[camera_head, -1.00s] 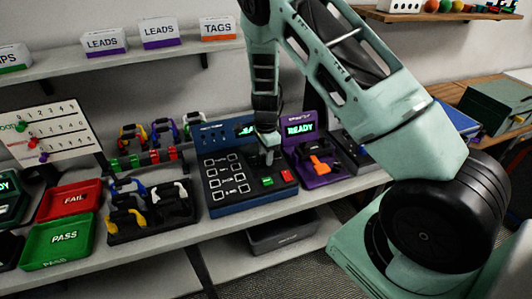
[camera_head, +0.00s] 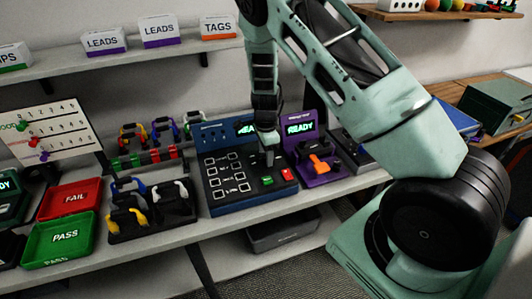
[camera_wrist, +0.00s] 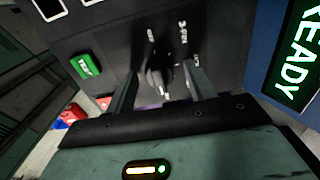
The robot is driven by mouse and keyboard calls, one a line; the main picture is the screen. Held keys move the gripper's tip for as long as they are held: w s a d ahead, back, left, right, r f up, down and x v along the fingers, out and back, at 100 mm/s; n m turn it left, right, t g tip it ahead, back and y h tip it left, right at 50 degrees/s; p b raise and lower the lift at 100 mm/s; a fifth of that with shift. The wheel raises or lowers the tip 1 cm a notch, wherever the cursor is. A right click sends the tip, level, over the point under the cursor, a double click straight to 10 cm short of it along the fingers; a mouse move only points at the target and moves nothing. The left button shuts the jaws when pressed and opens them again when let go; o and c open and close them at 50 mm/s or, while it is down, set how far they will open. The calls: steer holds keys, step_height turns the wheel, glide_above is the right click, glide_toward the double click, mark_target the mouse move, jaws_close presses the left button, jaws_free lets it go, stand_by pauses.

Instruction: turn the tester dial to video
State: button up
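The tester (camera_head: 212,200) is a dark blue panel with a READY screen, a column of outlined squares, and green and red buttons. Its black dial (camera_wrist: 160,82) is between my fingers in the wrist view, with small white labels around it, one reading 3 PIN and others too small to read surely. My gripper (camera_head: 268,160) points down over the tester's right part and hides the dial in the head view. In the wrist view my gripper (camera_wrist: 162,72) has its two fingers apart, one on each side of the dial. I cannot tell whether they touch it.
The green TEST button (camera_wrist: 86,66) is left of the dial in the wrist view. A purple tester (camera_head: 325,178) with an orange part stands close on the right. A cable rack (camera_head: 150,230) and red FAIL (camera_head: 70,187) and green PASS trays stand left.

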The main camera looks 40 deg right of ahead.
step_height(320, 180, up, 17)
steer(key=b, duration=0.2)
steer(key=shift+r+b, duration=0.2)
steer(key=shift+b, duration=0.2)
stand_by(0.5)
steer(key=s+a+r+n+y+b, duration=0.1)
steer(key=s+a+n, duration=0.5)
steer(key=a, duration=0.4)
steer(key=s+a+r+n+y, duration=0.1)
steer(key=s+a+n, duration=0.55)
steer(key=a, duration=0.25)
steer(key=s+a+n, duration=0.3)
steer(key=s+n, duration=0.5)
steer(key=s, duration=0.1)
steer(key=s+a+n+h, duration=0.1)
steer(key=s+a+n, duration=0.3)
steer(key=s+n, duration=0.4)
steer(key=shift+s+a+n+b, duration=0.2)
steer(key=shift+s+n+b, duration=0.2)
steer(key=shift+s, duration=0.4)
